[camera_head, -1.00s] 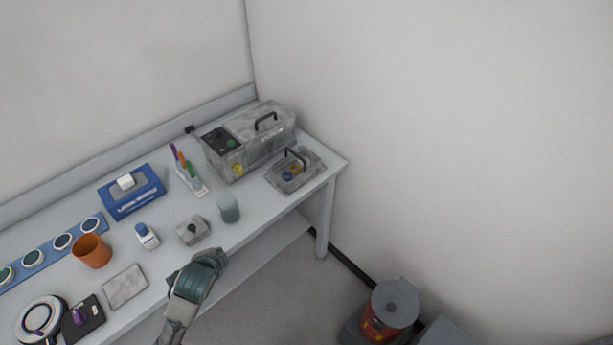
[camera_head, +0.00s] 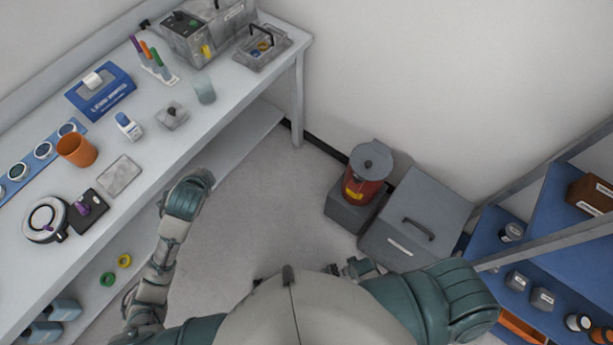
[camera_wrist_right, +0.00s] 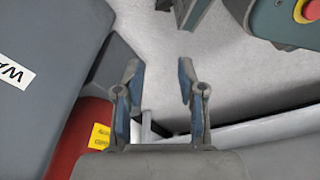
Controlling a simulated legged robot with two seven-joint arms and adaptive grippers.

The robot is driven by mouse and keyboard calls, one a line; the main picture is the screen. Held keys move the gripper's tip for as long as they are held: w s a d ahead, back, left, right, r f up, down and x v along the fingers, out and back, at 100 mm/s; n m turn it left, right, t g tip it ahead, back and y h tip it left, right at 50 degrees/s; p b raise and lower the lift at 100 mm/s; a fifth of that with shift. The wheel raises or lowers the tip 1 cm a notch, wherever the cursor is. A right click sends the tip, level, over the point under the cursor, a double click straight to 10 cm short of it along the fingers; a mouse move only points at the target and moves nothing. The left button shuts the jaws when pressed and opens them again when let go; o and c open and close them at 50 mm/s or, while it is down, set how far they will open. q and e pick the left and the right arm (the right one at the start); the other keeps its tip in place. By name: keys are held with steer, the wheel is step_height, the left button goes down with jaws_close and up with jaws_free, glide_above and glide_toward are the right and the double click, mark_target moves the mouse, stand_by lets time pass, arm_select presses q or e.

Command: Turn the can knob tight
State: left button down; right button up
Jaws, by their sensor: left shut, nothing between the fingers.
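The can is red with a yellow label and a round grey lid; the can (camera_head: 363,189) stands on a grey block on the floor. The knob (camera_head: 368,164) is a small stub on the lid. The can (camera_wrist_right: 82,132) also shows at lower left in the right wrist view, its lid out of frame. My left gripper (camera_head: 202,180) is shut and empty beside the table's front edge, well left of the can. My right gripper (camera_wrist_right: 158,90) is open, with nothing between its fingers. In the head view it is mostly hidden near my body.
A grey lidded box (camera_head: 416,216) with a handle stands right of the can. A blue shelf unit (camera_head: 560,235) is at the right. The white table (camera_head: 228,98) at left bears several tools. Open floor (camera_head: 262,185) lies between table and can.

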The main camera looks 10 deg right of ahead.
steer(key=w+a+r+n+t+y+b, duration=0.1)
steer(key=w+r+b, duration=0.25)
steer(key=r, duration=0.45)
steer(key=w+a+r+n+t+b, duration=0.1)
steer(key=w+r+b, duration=0.1)
steer(key=w+r, duration=0.5)
steer(key=n+y, duration=0.2)
steer(key=n, duration=0.2)
glide_toward(357, 177)
steer(key=b+x, duration=0.1)
steer(key=x, duration=0.1)
steer(key=b+x, duration=0.1)
steer(key=x, duration=0.2)
steer(key=d+b+x, duration=0.1)
steer(key=x, duration=0.2)
steer(key=shift+s+f+b, duration=0.1)
steer(key=shift+f+b, duration=0.15)
steer(key=shift+b, duration=0.05)
steer(key=shift+a+f, duration=0.15)
steer(key=shift+a, duration=0.15)
arm_select(q)
step_height(357, 177, down, 13)
steer(key=s, duration=0.1)
steer(key=shift+s+a+g, duration=0.2)
steer(key=shift+s+g, duration=0.1)
steer(key=shift+g, duration=0.1)
arm_select(e)
steer(key=shift+a, duration=0.35)
